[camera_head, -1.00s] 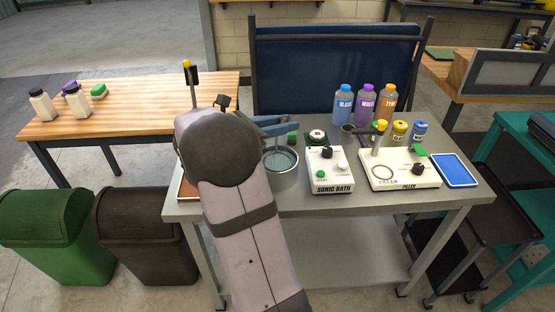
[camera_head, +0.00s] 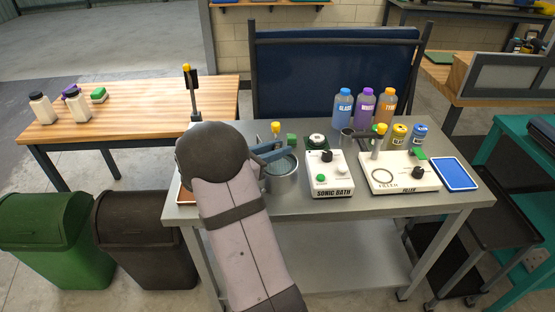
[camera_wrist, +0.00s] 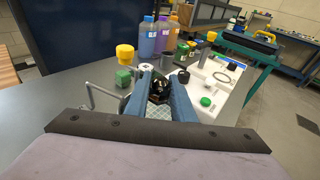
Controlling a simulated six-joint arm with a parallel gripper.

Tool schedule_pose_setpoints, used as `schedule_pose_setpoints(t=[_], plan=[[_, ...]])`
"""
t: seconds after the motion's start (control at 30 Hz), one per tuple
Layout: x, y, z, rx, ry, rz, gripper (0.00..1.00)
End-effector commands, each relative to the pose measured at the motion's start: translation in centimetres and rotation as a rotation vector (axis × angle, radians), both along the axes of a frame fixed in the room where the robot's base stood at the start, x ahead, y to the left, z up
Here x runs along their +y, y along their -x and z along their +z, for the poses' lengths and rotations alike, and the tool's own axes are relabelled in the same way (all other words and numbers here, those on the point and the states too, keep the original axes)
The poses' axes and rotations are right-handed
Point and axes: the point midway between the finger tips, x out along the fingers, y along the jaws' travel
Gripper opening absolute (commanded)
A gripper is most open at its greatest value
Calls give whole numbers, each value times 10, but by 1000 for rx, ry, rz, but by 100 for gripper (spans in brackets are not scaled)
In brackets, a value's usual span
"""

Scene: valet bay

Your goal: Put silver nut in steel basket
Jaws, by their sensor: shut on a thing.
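My gripper (camera_head: 274,151) is low over the round steel basket (camera_head: 282,184) at the middle of the grey bench. Its blue fingers (camera_wrist: 154,88) are shut on a small, dark, shiny piece, taken to be the silver nut (camera_wrist: 160,88); its shape is partly hidden by the fingers. In the wrist view, a pale mesh (camera_wrist: 158,112) shows below it, between the fingers. I cannot tell whether the nut touches the basket. My arm hides part of the bench to the left of the basket.
A white sonic bath box (camera_head: 331,174) stands close right of the basket, and a white filler box (camera_head: 400,172) beyond it. A green block (camera_wrist: 123,77) and yellow knob (camera_wrist: 125,53) are just behind. Bottles (camera_head: 365,106) line the back. A blue tablet (camera_head: 455,173) lies right.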

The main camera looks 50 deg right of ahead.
Motion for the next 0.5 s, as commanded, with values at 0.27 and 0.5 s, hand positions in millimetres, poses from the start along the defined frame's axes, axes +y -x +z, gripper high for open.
schedule_pose_setpoints(t=[0.27, 0.5], plan=[[0, 0, -11, 2, 0, -1, 0], [0, 0, -36, 1, 0, -1, 0]])
